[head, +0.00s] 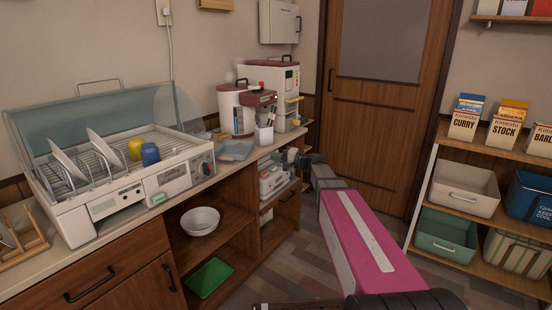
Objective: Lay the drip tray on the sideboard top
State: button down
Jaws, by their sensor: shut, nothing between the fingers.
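A shallow green tray (208,278) lies on the low shelf inside the sideboard; I cannot tell for sure that it is the drip tray. No other loose tray is clear to me. The sideboard top (215,171) is a pale counter along the wall. The dish dryer (75,221) stands on it at the left, with a clear lid, plates, and a yellow and a blue cup. My gripper (293,157) is small and dark beside the sideboard's far end, well away from the green tray. Its fingers are shut and empty, partly lost against the clutter.
A white bowl (201,221) sits on the shelf above the green tray. A small green item (158,198) lies by the dryer's front. A canister (236,106) and appliances crowd the counter's far end. A shelf rack (433,181) with bins stands right.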

aim_at(245, 157)
jog(key=x, duration=0.3)
jog(key=s+x, duration=0.1)
jog(key=x, duration=0.2)
jog(key=s+a+x, duration=0.1)
jog(key=x, duration=0.2)
jog(key=shift+w, duration=0.1)
jog(key=shift+a, duration=0.55)
jog(key=shift+s+a, duration=0.25)
jog(key=shift+a, duration=0.35)
jog(key=shift+s+a, duration=0.3)
jog(key=shift+a, duration=0.3)
jog(key=shift+s+a, duration=0.25)
jog(key=shift+a, duration=0.3)
jog(key=shift+d, duration=0.1)
